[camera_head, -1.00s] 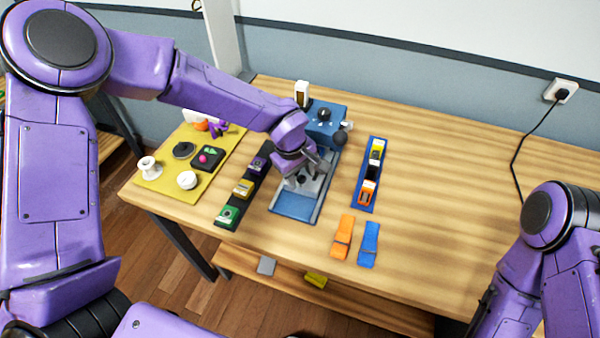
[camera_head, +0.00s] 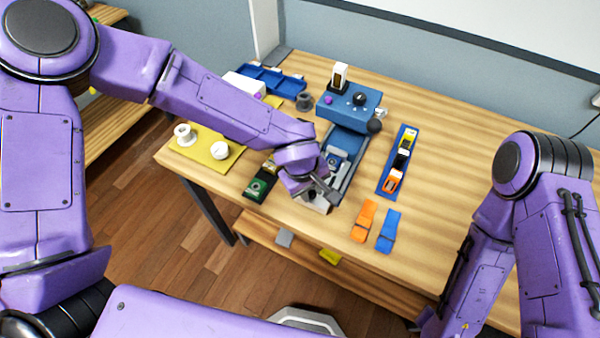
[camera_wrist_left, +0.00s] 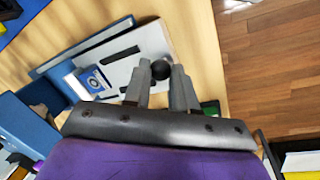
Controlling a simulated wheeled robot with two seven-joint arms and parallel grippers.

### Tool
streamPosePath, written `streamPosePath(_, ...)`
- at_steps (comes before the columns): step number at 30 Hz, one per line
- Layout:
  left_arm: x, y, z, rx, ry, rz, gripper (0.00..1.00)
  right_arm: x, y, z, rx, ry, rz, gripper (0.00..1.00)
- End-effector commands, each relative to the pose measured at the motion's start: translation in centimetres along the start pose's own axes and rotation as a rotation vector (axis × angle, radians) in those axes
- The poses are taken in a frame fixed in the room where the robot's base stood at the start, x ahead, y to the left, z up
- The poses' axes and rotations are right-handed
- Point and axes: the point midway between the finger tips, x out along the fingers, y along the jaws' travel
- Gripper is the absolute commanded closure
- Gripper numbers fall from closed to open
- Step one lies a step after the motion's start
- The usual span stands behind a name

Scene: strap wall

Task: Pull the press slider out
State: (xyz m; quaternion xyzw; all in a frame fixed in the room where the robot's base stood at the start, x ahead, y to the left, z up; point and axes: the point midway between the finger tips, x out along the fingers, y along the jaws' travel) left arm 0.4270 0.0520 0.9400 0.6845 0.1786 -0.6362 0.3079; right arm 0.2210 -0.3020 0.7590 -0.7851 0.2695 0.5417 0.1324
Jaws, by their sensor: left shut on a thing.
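The press is a blue block (camera_head: 350,106) with a dark knob on top and a blue track (camera_head: 355,172) running toward the table's front. Its slider, a light grey plate (camera_head: 318,205), reaches out past the track's front end. In the left wrist view the slider (camera_wrist_left: 122,68) shows dark bars, a blue-and-white piece (camera_wrist_left: 94,83) and a round black knob (camera_wrist_left: 160,69) near its outer end. My left gripper (camera_head: 328,190) is at that end, partly hiding it. In the left wrist view its fingers (camera_wrist_left: 160,80) are closed around the knob. My right gripper is out of view.
A blue rack (camera_head: 401,160) with several coloured blocks stands right of the press. Orange (camera_head: 363,221) and blue (camera_head: 388,231) clips lie near the front edge. A yellow mat (camera_head: 207,148) and a green block (camera_head: 259,186) are at left. The table's right side is clear.

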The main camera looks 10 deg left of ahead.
Motion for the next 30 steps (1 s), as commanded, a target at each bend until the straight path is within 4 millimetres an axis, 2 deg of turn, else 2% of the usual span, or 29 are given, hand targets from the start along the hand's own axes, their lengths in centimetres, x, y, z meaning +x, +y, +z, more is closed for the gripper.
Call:
streamPosePath(7, 0.2, -0.3, 0.3, 0.0, -0.005, -0.008, 1.0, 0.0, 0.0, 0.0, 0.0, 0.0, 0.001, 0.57)
streamPosePath(8, 0.2, -0.3, 0.3, 0.0, -0.005, -0.009, 0.71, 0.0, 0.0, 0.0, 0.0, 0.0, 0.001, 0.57)
streamPosePath(9, 0.2, -0.4, 0.3, 0.0, -0.005, -0.009, 0.58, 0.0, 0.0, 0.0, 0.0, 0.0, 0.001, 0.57)
streamPosePath(10, 0.2, -0.4, 0.2, 0.0, -0.005, -0.009, 0.49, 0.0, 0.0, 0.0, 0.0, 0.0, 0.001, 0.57)
streamPosePath(20, -0.3, -0.3, 0.1, -0.003, -0.003, -0.004, 0.49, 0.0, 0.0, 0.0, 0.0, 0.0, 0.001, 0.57)
streamPosePath(23, -1.8, -0.2, 0.1, -0.005, -0.002, -0.001, 0.49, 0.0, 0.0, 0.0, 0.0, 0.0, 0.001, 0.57)
streamPosePath(30, -7.5, -0.2, 0.1, -0.005, -0.003, 0.0, 0.49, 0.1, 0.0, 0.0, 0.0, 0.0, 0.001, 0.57)
